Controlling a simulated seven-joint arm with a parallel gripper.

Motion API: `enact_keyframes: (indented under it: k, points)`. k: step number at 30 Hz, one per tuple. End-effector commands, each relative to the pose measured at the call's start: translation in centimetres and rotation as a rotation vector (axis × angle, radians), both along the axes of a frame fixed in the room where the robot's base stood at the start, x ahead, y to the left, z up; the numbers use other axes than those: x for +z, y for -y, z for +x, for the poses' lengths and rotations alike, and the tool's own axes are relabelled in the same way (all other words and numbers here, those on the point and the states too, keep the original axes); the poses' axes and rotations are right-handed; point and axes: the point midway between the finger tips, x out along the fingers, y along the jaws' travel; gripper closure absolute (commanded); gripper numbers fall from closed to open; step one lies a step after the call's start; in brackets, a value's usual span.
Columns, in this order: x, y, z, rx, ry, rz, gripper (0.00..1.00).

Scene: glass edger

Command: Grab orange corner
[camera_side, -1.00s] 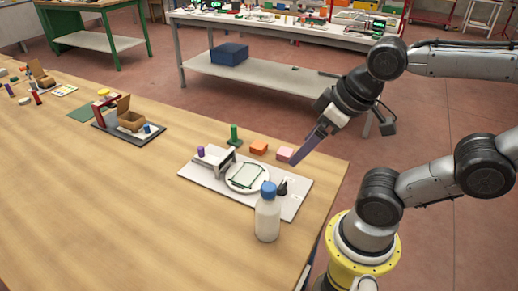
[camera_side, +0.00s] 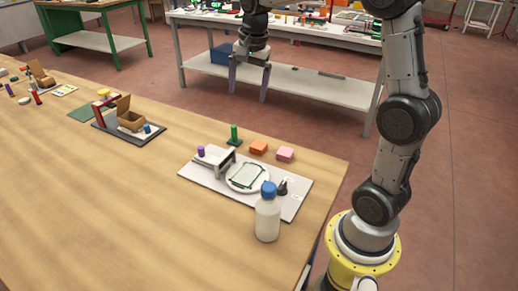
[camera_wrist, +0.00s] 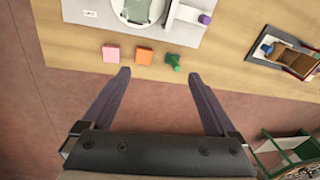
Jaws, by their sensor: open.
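The orange corner (camera_side: 258,148) is a small orange block on the wooden table, near its far edge. It stands between a pink block (camera_side: 285,154) and a green post on a base (camera_side: 234,135). In the wrist view, the orange corner (camera_wrist: 144,56) lies just beyond the fingertips, left of the middle of the gap. My gripper (camera_side: 248,96) is open and empty, its two dark purple fingers pointing down. It appears raised and beyond the table's far edge, apart from the block. The wrist view shows both fingers spread (camera_wrist: 159,73).
A white board (camera_side: 210,177) with a round plate (camera_side: 245,190), grey bracket and purple knob lies in front of the blocks. A white bottle with blue cap (camera_side: 267,215) stands at the board's near edge. The table's left foreground is clear.

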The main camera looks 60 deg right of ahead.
Motion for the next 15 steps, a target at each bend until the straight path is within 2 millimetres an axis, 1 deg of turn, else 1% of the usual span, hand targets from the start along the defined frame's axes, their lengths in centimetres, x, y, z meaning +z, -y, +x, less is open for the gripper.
enact_keyframes:
  k: [1, 3, 6, 9, 12, 14, 15]
  points:
    - [-1.9, 1.9, 0.9, -0.048, -0.037, 0.016, 0.07]
    - [-3.9, 3.8, 1.6, -0.088, -0.074, 0.032, 0.07]
    - [-6.5, 5.9, 1.8, -0.126, -0.12, 0.052, 0.07]
    - [-8.4, 7.0, 1.3, -0.152, -0.158, 0.071, 0.07]
    - [-9.4, 7.6, 1.0, -0.167, -0.169, 0.076, 0.07]
    - [-9.9, 7.6, 0.9, -0.169, -0.168, 0.077, 0.07]
    - [-10.5, 7.6, 0.9, -0.168, -0.169, 0.076, 0.07]
